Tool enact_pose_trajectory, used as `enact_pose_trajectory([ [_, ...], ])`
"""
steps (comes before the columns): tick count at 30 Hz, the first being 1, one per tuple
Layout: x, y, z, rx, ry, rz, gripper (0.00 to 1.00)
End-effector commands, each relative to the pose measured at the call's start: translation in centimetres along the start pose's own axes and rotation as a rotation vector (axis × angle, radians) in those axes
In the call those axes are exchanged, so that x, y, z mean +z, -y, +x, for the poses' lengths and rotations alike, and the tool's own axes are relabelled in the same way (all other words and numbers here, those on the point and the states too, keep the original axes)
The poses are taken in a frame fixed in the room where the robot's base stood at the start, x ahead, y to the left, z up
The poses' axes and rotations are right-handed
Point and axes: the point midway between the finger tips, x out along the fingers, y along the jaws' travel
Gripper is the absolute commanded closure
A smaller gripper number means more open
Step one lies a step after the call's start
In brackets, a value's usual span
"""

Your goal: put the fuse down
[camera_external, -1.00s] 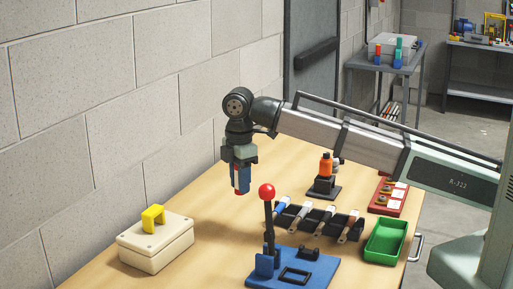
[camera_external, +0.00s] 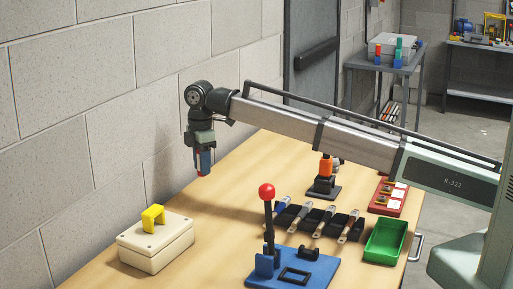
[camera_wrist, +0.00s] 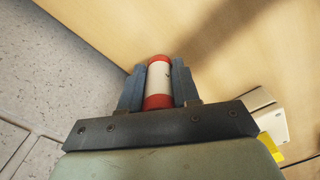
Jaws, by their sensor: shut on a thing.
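My gripper (camera_external: 204,164) is at the left of the bench, near the wall, and held above the wooden table top. In the wrist view my gripper (camera_wrist: 158,85) has its two dark fingers shut on the fuse (camera_wrist: 159,82), a white cylinder with red ends. In the external view the fuse is mostly hidden between the fingers; only a bit of red shows. The fuse is apart from the table, with bare wood below it.
A cream box with a yellow handle (camera_external: 153,217) stands at the front left. A blue base (camera_external: 293,270) with a red-knobbed lever (camera_external: 267,192) is at the front. Several tools (camera_external: 318,221) in a rack, a green tray (camera_external: 385,242) and a red tray (camera_external: 388,196) are to the right.

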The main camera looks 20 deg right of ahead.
Motion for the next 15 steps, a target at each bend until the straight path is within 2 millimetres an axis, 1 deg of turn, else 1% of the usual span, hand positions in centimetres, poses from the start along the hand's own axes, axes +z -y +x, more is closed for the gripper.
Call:
enact_pose_trajectory([
  [1,0.1,0.1,1.0,-0.001,0.001,0.000,1.00],
  [4,0.1,0.1,2.5,-0.002,0.001,0.000,1.00],
  [6,0.0,0.1,3.3,-0.001,0.000,0.001,1.00],
  [11,0.0,0.1,4.3,-0.001,0.001,0.001,1.00],
  [15,0.0,0.1,6.0,-0.001,0.001,0.001,1.00],
])
